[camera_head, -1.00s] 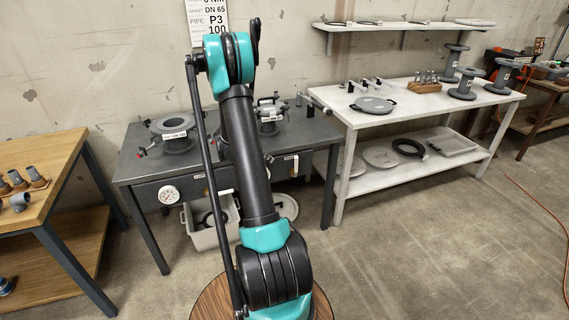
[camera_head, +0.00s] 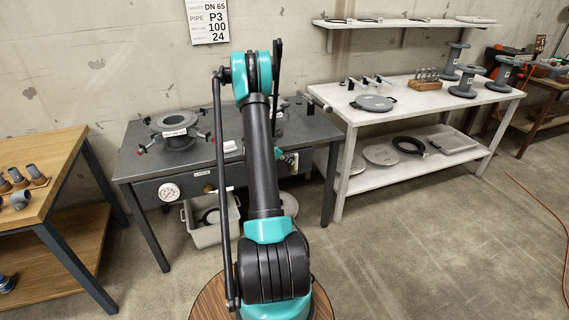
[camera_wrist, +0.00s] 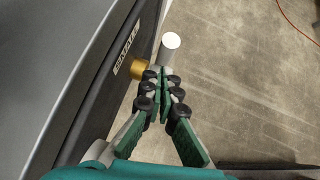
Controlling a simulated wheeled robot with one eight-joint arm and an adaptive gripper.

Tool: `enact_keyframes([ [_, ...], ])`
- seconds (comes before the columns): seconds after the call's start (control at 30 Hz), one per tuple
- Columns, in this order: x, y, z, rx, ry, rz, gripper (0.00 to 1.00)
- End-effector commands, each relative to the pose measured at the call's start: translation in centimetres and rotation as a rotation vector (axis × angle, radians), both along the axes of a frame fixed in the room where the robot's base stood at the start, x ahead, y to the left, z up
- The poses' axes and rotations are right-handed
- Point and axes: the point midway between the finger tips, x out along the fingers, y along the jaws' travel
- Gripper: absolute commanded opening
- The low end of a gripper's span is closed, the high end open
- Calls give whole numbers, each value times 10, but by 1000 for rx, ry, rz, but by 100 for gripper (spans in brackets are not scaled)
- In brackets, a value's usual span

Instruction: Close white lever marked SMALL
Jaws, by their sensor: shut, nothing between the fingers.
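The white lever (camera_wrist: 168,48) shows in the wrist view as a short rod with a bright round end, standing out from the front of the dark grey bench. A brass fitting (camera_wrist: 140,69) is at its left. A label reading SMALL (camera_wrist: 126,46) is on the bench front beside it. My gripper (camera_wrist: 165,76) is shut and empty. Its fingertips are just below the lever in the picture and overlap its lower part; I cannot tell whether they touch. In the head view my arm hides much of the right part of the bench front.
The dark grey bench (camera_head: 135,168) carries a flanged fitting (camera_head: 178,134) and has a gauge (camera_head: 168,192) on its front. A grey bin (camera_head: 205,235) sits below. A white table (camera_head: 440,107) stands to the right. Open floor (camera_wrist: 245,85) lies right of the gripper.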

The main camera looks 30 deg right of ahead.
Motion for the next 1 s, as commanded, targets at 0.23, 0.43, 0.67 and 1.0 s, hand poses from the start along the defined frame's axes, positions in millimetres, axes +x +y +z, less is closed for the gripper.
enact_keyframes([
  [0.23, 0, -1, 0, 0, 0, 0, 0],
  [0.43, 0, -2, 1, 8, -2, 0, 0],
  [0.67, -2, -6, 3, 52, -13, -1, 0],
  [1.0, -4, -14, 5, 124, -31, -2, 0],
])
